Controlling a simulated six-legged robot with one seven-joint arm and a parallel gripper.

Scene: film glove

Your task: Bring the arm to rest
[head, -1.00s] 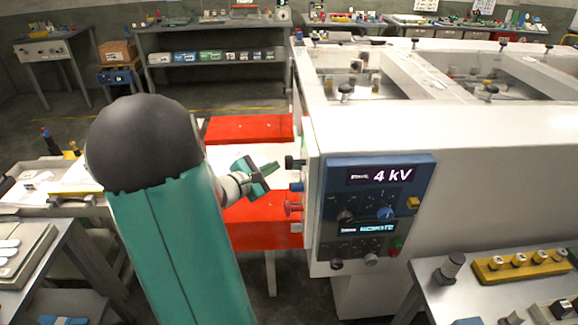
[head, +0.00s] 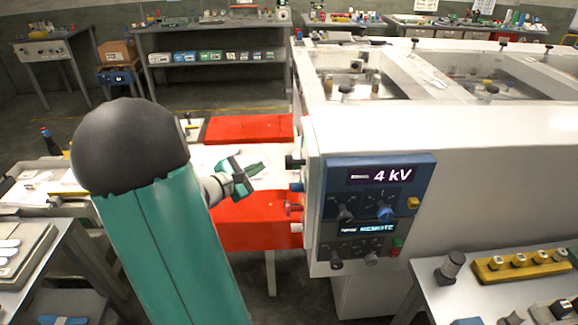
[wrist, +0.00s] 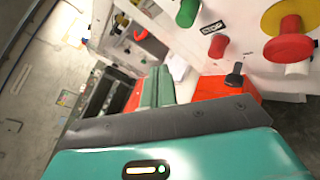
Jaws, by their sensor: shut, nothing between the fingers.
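My gripper (head: 252,170) is teal and dark grey and is shut with nothing between its fingers. In the head view it hangs over the white surface between the red blocks, left of the white machine's control panel (head: 376,212), apart from it. In the wrist view the closed fingers (wrist: 157,88) point away from the camera. My arm reaches in from the lower left of the head view.
The white machine (head: 470,135) fills the right side. Its panel reads 4 kV and carries knobs. In the wrist view a green button (wrist: 187,12) and a red knob (wrist: 290,45) are close by. A grey table (head: 480,285) stands lower right.

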